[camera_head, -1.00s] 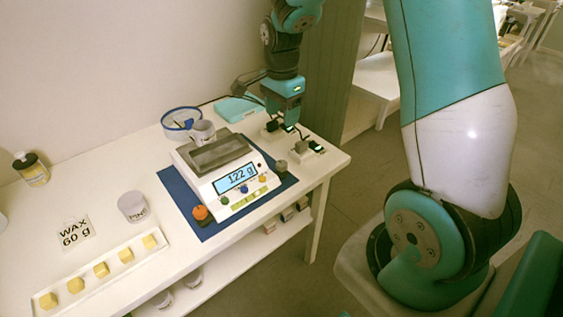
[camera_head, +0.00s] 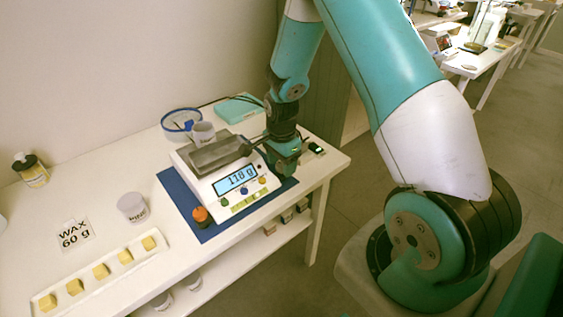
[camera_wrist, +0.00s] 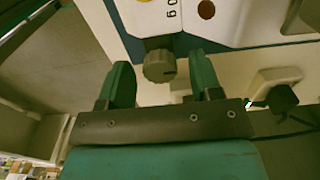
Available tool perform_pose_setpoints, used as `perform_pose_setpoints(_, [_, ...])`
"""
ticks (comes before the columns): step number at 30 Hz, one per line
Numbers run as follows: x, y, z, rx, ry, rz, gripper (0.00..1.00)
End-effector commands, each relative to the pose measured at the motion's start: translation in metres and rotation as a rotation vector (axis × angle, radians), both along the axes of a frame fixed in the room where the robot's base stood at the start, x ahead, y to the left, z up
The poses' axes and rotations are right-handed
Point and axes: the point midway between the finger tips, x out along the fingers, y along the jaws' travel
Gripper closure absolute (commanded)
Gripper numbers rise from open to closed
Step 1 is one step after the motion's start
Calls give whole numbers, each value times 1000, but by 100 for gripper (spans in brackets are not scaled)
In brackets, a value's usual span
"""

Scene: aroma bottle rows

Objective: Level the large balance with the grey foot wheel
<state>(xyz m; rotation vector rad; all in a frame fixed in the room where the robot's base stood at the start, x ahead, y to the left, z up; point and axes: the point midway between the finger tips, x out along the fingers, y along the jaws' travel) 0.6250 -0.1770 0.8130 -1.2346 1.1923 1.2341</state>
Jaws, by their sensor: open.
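The large balance (camera_head: 222,170) stands on a blue mat (camera_head: 207,232) on the white table, its display lit with a reading in grams. The grey foot wheel (camera_wrist: 159,66) is at the balance's corner in the wrist view; in the head view my arm hides it. My gripper (camera_wrist: 160,75) is open, with one green finger on each side of the wheel. Gaps show between both fingers and the wheel. An orange foot wheel (camera_head: 200,214) is at the left front corner.
A jar (camera_head: 132,207), a wax card (camera_head: 75,235) and a tray of yellow cubes (camera_head: 40,306) lie to the left. A small white block with a dark top (camera_wrist: 278,88) stands right of my gripper.

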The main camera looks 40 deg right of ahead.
Motion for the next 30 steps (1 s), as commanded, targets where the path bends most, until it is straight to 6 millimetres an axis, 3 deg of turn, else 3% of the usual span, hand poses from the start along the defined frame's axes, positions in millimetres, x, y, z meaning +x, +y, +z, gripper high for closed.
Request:
perform_pose_setpoints(4, [0, 0, 0, 0, 0, 0, 41])
perform_pose_setpoints(11, [0, 0, 0, 0, 0, 0, 91])
perform_pose_setpoints(22, [0, 0, 1, 0, 1, 49, 91])
perform_pose_setpoints(30, [0, 0, 1, 1, 1, 225, 91])
